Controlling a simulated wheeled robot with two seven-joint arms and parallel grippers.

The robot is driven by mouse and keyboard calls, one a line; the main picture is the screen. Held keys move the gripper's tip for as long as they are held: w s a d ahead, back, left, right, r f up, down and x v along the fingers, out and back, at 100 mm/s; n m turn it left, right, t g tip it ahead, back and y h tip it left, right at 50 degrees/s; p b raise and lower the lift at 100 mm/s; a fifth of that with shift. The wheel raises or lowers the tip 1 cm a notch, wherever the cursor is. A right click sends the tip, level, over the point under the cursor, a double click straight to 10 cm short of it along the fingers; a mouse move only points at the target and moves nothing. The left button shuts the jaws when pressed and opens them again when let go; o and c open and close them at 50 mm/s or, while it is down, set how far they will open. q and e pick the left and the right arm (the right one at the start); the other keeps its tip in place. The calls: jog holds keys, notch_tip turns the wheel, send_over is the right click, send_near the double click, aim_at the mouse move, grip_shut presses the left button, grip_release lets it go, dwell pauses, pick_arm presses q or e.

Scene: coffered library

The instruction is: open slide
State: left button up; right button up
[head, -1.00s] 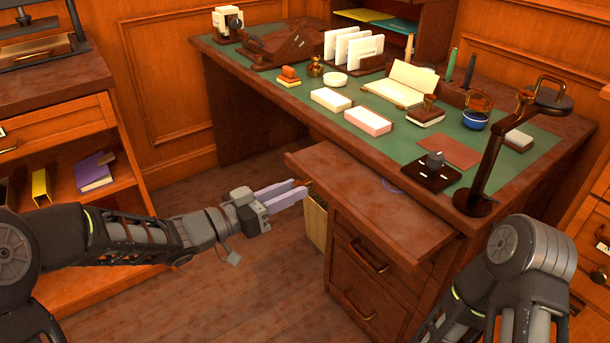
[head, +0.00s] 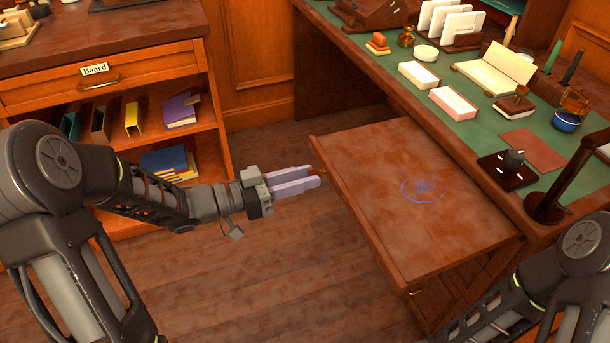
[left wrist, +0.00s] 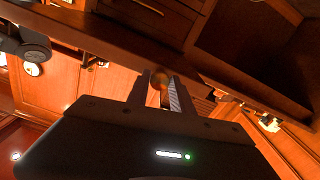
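The slide (head: 385,205) is a brown pull-out board under the desk top, standing well out over the floor with a blue ring mark on its top. A small brass knob (left wrist: 160,82) is on its front edge. My left gripper (head: 318,177) is at that edge; in the left wrist view the knob sits between its two fingers, which appear closed around it. The knob is mostly hidden by the fingers in the head view. My right arm shows at the lower right, but its gripper is out of view.
The desk (head: 470,120) carries card boxes, stamps, a blue inkpot (head: 568,118) and a dark lamp stand (head: 570,175). A cabinet (head: 100,85) with a "Board" drawer and shelved books stands at the left. The wooden floor (head: 265,265) between is clear.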

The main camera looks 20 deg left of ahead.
pick_arm(q)
jog(key=o, duration=0.4)
jog(key=shift+o, duration=0.2)
jog(key=p+v, duration=0.1)
jog(key=v, duration=0.7)
jog(key=shift+d, duration=0.1)
